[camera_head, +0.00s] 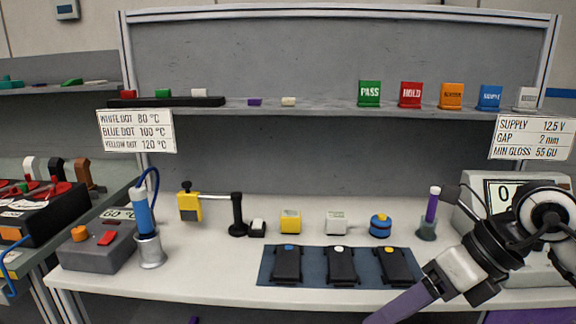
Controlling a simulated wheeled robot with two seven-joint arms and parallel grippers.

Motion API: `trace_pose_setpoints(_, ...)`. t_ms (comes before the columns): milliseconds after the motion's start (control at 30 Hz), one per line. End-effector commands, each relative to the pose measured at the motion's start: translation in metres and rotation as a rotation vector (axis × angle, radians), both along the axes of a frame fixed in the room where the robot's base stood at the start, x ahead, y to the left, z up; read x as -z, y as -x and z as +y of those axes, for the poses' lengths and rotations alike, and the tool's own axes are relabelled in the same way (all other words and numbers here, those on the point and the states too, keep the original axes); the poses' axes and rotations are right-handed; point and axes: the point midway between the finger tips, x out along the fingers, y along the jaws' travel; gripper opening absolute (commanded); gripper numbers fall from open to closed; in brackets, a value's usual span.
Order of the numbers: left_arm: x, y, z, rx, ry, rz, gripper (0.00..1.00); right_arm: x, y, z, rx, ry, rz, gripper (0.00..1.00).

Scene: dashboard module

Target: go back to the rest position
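My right arm (470,268) comes in from the lower right, with a grey link, dark joints and a purple section. It stands in front of the instrument with a display and the front right part of the bench. I cannot make out gripper fingers on it. My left gripper is not in view. Only a small purple bit shows at the bottom edge, left of the middle, and I cannot tell what it is.
The white bench (220,285) bears a dark blue mat (314,279) with three black modules. A blue tool stands in a metal holder (150,252) beside a grey control box (98,252). A purple probe (433,205) stands in its holder near my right arm. A shelf (320,109) runs behind.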

Motion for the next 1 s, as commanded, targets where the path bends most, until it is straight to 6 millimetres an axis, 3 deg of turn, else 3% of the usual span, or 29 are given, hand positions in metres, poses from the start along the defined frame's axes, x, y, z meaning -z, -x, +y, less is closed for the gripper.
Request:
trace_pose_setpoints(167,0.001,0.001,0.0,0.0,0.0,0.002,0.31,0.008,0.03,0.072,-0.076,-0.335,0.12,0.65)
trace_pose_setpoints(300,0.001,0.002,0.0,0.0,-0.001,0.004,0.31,-0.013,0.051,0.13,-0.041,-0.778,0.283,0.65)
trace_pose_setpoints(400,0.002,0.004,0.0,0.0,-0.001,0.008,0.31,-0.033,0.045,0.145,0.101,-1.126,0.423,0.65)
trace_pose_setpoints(467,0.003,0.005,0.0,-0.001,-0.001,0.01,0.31,-0.037,0.032,0.14,0.232,-1.317,0.508,0.65)
trace_pose_setpoints(533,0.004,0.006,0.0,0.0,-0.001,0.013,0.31,-0.028,0.011,0.124,0.429,-1.516,0.61,0.65)
trace_pose_setpoints(567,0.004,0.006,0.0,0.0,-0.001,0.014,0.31,-0.018,0.002,0.115,0.526,-1.591,0.655,0.65)
trace_pose_setpoints(667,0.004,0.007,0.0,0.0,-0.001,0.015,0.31,0.038,-0.021,0.077,0.904,-1.786,0.801,0.65)
trace_pose_setpoints(767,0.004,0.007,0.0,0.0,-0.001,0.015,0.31,0.107,-0.022,0.045,1.261,-1.873,0.919,0.65)
trace_pose_setpoints(867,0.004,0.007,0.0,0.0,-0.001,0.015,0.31,0.178,-0.003,0.023,1.593,-1.884,1.022,0.65)
trace_pose_setpoints(1000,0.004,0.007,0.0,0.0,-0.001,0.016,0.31,0.268,0.048,0.005,2.02,-1.811,1.153,0.65)
